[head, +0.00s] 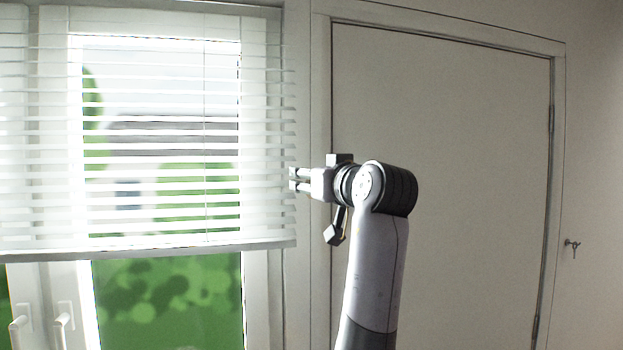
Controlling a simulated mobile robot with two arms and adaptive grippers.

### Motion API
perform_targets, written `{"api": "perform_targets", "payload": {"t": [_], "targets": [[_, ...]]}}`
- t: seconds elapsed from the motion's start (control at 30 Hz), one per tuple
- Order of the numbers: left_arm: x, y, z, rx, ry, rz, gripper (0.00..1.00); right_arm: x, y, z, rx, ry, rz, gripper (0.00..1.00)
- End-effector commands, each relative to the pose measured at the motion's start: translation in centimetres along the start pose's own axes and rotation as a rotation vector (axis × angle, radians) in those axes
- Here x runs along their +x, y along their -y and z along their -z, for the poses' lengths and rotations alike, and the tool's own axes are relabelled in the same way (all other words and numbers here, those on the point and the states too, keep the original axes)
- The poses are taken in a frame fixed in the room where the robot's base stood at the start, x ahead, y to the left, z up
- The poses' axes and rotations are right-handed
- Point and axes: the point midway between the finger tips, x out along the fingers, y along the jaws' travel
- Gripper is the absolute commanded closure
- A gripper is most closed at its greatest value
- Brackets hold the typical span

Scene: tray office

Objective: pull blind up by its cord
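The white slatted blind (160,242) hangs over the window at the left, its bottom rail level and well below the middle of the view. My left gripper (292,179) is at the blind's right edge, pointing left. Its two short fingers lie one above the other with a narrow gap showing; I cannot tell whether they are open or shut on something. A pull cord cannot be made out at the fingers. A thin vertical line (205,100) runs down through the slats. My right gripper is not in view.
A closed pale door (450,180) in a frame fills the wall behind and right of my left arm. A key (573,246) is on the wall at the far right. Window handles (64,318) show below the blind, with green outside the glass.

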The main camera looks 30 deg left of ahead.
Motion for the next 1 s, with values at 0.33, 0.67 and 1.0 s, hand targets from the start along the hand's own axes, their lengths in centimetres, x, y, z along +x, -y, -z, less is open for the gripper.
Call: {"api": "perform_targets", "payload": {"t": [0.33, 0.67, 1.0], "targets": [[-5.3, -0.2, 0.0, -0.001, 0.0, -0.005, 0.61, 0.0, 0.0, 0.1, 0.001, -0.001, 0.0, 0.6], [-11.0, -0.1, 0.0, 0.0, -0.001, -0.003, 0.61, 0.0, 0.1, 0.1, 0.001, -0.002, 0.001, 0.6], [-12.0, 0.0, 0.0, 0.0, -0.001, 0.0, 0.61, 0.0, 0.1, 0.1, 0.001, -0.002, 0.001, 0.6]]}}
